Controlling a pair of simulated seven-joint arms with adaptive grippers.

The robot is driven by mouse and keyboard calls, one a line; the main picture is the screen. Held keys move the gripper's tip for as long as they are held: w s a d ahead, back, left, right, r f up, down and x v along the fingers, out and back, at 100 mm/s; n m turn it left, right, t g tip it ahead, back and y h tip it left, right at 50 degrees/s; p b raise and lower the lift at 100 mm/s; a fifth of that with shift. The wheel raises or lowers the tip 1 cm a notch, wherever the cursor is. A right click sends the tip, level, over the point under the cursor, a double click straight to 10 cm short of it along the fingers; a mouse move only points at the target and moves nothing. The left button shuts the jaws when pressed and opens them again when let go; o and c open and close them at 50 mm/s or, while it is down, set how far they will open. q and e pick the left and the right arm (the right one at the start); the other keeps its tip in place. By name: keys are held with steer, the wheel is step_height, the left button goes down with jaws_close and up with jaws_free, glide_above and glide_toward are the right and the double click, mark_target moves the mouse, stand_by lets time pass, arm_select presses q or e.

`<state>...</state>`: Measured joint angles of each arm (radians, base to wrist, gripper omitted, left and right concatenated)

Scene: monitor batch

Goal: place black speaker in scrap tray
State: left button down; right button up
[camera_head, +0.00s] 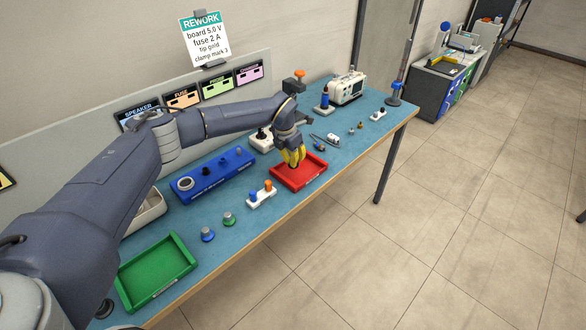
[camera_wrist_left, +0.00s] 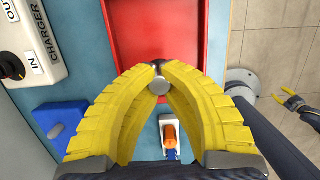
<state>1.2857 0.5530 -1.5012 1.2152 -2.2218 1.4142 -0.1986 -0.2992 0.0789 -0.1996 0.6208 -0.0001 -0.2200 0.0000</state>
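My left gripper (camera_head: 292,157) is over the red tray (camera_head: 303,177), at its back-left part. In the left wrist view its yellow fingers (camera_wrist_left: 158,72) close around a small grey-and-dark round piece, seemingly the black speaker (camera_wrist_left: 158,87); the fingers hide much of it. The red tray (camera_wrist_left: 165,30) shows just beyond the fingertips and looks empty. No label on the tray is readable, so I cannot confirm it is the scrap tray. My right gripper (camera_wrist_left: 291,100) shows small at the right of the wrist view, over the floor, with its yellow fingers apart.
A green tray (camera_head: 178,288) lies at the front left. A blue knob-like part (camera_head: 207,234) and a green one (camera_head: 229,218) stand between the trays. A white block with coloured pegs (camera_head: 262,195) is left of the red tray. A blue box (camera_head: 212,174) is behind.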

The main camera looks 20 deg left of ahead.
mark_target(293, 174)
arm_select(q)
steer(key=shift+s+a+x, duration=0.1)
steer(key=shift+s+x, duration=0.1)
steer(key=shift+x, duration=0.8)
steer(key=shift+s+a+x, duration=0.1)
steer(key=shift+s+x, duration=0.1)
steer(key=shift+x, duration=0.8)
steer(key=shift+f, duration=0.2)
steer(key=c, duration=1.5)
jaws_free()
steer(key=shift+c, duration=0.2)
steer(key=shift+r, duration=0.1)
